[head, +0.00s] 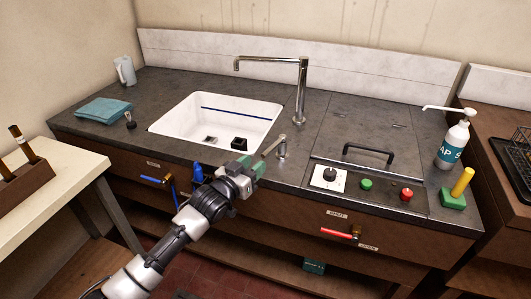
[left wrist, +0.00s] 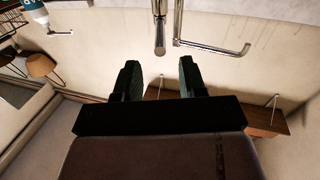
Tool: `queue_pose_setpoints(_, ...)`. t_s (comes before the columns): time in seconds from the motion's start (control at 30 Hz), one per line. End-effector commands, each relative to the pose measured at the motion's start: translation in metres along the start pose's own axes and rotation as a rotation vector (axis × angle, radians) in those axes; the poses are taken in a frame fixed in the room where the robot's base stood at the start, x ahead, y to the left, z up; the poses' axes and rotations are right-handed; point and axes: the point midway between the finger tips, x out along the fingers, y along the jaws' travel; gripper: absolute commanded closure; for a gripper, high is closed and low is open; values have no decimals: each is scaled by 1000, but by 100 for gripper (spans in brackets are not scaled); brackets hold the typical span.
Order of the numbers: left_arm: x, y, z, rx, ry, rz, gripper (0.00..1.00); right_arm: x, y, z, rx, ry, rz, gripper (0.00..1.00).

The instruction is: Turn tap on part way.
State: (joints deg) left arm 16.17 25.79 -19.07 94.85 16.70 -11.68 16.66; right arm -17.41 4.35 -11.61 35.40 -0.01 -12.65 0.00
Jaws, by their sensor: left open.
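The chrome tap (head: 302,88) stands behind the right part of the white sink (head: 182,120), its spout reaching left over the basin. A short metal lever (head: 273,146) on a small post stands at the sink's front right corner. My left gripper (head: 248,160) is open and empty just left of the lever's free end. In the left wrist view, the gripper (left wrist: 160,78) has its dark fingers apart. A metal rod (left wrist: 160,30), which looks like the lever, points toward the gap between them, with no visible contact. The bent tap spout (left wrist: 215,48) shows beyond. My right gripper is out of view.
To the right are a black handle (head: 368,150), a black knob (head: 329,174), green and red buttons, and a soap bottle (head: 454,140). A blue cloth (head: 103,110) lies left. Blue- and red-handled valves (head: 341,233) sit on the cabinet front.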

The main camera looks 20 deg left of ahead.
Motion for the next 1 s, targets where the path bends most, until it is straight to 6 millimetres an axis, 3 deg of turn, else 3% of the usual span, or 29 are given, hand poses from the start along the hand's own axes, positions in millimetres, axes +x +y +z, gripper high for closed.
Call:
queue_pose_setpoints(0.1, 25, 0, -1, 0, 0, -1, 59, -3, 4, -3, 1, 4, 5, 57)
queue_pose_setpoints(0.3, 53, 0, 0, 0, -1, -1, 59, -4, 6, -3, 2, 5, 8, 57)
queue_pose_setpoints(0.73, 64, 0, 1, 1, -2, -1, 59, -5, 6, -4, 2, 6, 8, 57)
queue_pose_setpoints(0.77, 64, 0, 1, 1, -2, -1, 60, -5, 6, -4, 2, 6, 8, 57)
queue_pose_setpoints(1.0, 64, 0, 1, 1, -2, -1, 97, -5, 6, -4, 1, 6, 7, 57)
